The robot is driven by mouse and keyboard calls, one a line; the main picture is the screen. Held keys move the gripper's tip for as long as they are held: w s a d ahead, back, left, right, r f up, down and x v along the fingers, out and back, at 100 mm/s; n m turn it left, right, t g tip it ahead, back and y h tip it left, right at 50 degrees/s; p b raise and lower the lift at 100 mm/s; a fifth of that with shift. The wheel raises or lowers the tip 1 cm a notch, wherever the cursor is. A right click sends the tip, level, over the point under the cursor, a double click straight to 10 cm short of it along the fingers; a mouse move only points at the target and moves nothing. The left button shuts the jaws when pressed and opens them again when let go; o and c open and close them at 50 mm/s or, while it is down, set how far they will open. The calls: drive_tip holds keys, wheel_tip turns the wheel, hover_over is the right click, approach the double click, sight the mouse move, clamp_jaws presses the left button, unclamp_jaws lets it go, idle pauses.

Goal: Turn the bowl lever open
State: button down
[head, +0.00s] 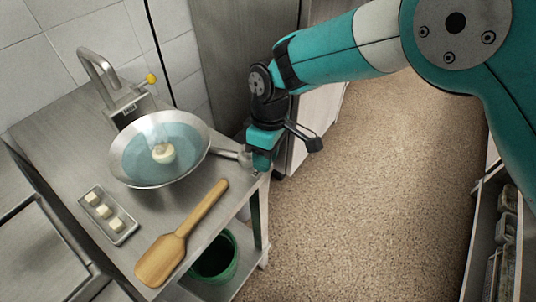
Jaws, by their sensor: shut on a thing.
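A wide metal bowl (199,167) with bluish liquid stands on the steel counter. A pale round piece (164,153) sits in its middle. A short metal handle (228,153) sticks out from the bowl's right side toward the counter's edge. My gripper (260,161) points down at the outer end of this handle and is shut on it; the gripper body partly hides the contact. Behind the bowl, a grey box (130,108) with a spout carries a small lever with a yellow knob (151,79).
A wooden paddle (181,238) and a small tray (122,237) with pale cubes lie on the counter in front of the bowl. A green bucket (232,262) stands below. Cabinets rise behind my gripper. The speckled floor (370,190) at right is clear.

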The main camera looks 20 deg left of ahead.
drive_tip(key=c, duration=0.8)
unclamp_jaws()
drive_tip(key=w+r, duration=0.1)
drive_tip(key=r, duration=0.4)
drive_tip(key=w+r, duration=0.1)
drive_tip(key=r, duration=0.5)
drive_tip(key=w+r, duration=0.1)
drive_tip(key=r, duration=0.5)
drive_tip(key=shift+w+r, duration=0.1)
drive_tip(key=shift+w, duration=0.1)
drive_tip(key=shift+d, duration=0.1)
